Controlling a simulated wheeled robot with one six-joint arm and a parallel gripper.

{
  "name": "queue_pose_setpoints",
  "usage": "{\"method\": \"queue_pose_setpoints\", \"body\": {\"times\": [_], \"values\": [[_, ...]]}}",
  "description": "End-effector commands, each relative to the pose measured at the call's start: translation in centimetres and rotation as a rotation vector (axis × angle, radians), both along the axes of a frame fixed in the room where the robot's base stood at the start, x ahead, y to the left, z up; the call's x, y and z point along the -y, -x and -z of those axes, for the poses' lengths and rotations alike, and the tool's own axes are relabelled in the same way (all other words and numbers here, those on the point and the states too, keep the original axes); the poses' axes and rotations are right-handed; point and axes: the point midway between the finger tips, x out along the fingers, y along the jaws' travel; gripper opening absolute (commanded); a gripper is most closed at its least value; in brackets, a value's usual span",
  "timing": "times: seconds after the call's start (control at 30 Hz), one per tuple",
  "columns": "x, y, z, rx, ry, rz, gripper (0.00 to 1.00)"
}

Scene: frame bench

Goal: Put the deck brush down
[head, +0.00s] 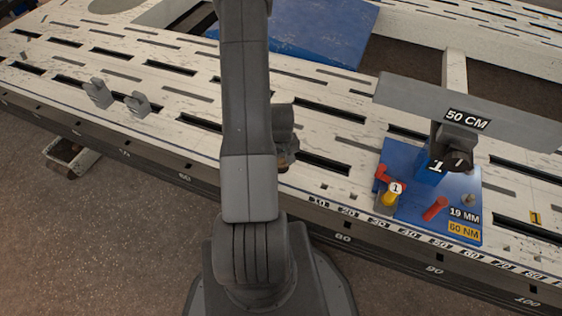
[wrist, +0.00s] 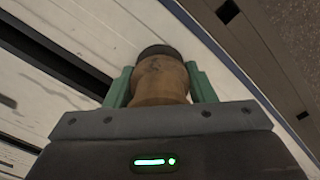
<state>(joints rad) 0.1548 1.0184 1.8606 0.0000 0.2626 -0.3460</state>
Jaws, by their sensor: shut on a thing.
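In the wrist view, my gripper (wrist: 158,88) has its green fingers on both sides of a brown, rounded wooden piece with a dark end (wrist: 160,82), which I take to be part of the deck brush. The gripper is shut on it. The rest of the brush is hidden, so I cannot tell whether it touches the bench. In the head view my arm covers most of the gripper, and only a small brown bit (head: 291,146) shows beside the arm, above the slotted white bench (head: 345,118).
A blue plate (head: 400,160) to the right carries red and yellow parts and a grey bar (head: 410,95) marked 50 CM. Two grey brackets (head: 97,93) stand at left. A blue panel (head: 315,35) lies at the back. Bench left of my arm is mostly clear.

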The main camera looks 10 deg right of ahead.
Motion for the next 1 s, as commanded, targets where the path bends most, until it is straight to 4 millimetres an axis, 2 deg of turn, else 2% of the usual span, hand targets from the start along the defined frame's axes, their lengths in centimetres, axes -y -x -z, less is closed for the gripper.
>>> {"method": "queue_pose_setpoints", "body": {"times": [0.13, 0.17, 0.23, 0.27, 0.53, 0.67, 0.77, 1.0], "values": [[0.0, 0.0, 0.5, 0.0, 0.0, 0.0, 0.16], [0.0, 0.0, 0.3, 0.0, 0.0, 0.0, 0.56], [0.0, 0.0, 0.3, -0.001, 0.0, 0.0, 0.69], [0.0, 0.0, 0.3, -0.001, 0.0, 0.0, 0.71], [0.0, 0.0, 0.2, 0.0, 0.0, 0.0, 0.71], [0.0, 0.0, -0.5, 0.001, 0.0, 0.0, 0.71], [0.0, -0.1, -2.1, 0.003, 0.0, 0.0, 0.71], [0.0, -0.1, -7.3, 0.004, 0.0, 0.0, 0.71]]}}
